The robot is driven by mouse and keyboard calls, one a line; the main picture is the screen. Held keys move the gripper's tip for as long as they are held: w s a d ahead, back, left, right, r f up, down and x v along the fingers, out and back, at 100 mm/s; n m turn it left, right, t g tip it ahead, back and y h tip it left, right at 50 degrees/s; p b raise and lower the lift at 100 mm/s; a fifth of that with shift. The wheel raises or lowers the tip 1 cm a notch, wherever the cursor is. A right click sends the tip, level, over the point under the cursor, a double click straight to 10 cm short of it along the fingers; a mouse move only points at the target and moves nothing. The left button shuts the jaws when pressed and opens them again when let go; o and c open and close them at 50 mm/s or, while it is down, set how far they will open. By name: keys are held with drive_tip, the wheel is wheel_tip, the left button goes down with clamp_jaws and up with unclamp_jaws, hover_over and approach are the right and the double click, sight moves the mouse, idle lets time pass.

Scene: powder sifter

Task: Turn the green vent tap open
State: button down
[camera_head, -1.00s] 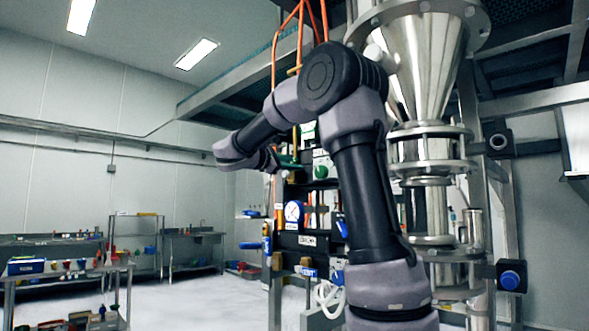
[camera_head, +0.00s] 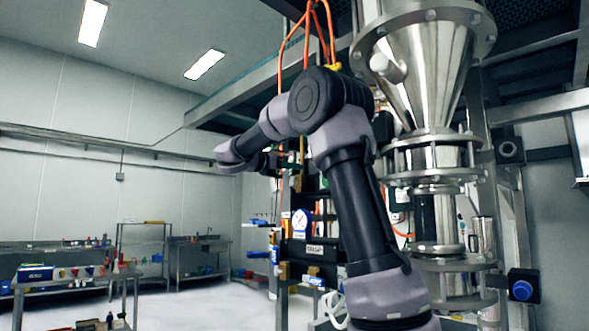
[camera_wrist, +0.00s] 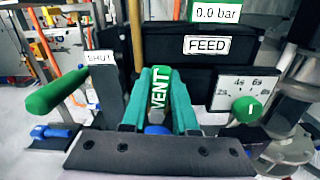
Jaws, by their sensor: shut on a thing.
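The green vent tap (camera_wrist: 160,92), lettered VENT, stands between the teal fingers of my gripper (camera_wrist: 160,80) in the wrist view. The fingers are shut on its handle, one on each side. A blue part (camera_wrist: 158,130) shows just below the handle. The tap is too small and covered there to make out.
A green lever (camera_wrist: 55,92) lies left, near a SHUT label (camera_wrist: 100,57). A green knob (camera_wrist: 247,110) under a seconds scale sits close on the right. A FEED label (camera_wrist: 207,46) is behind.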

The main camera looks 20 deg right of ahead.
drive_tip(key=shift+w+a+n, duration=0.1)
drive_tip(key=shift+w+n, duration=0.15)
drive_tip(key=shift+n, duration=0.35)
drive_tip(key=c, duration=0.7)
unclamp_jaws()
drive_tip(key=shift+w, duration=0.1)
drive_tip(key=v, duration=1.1)
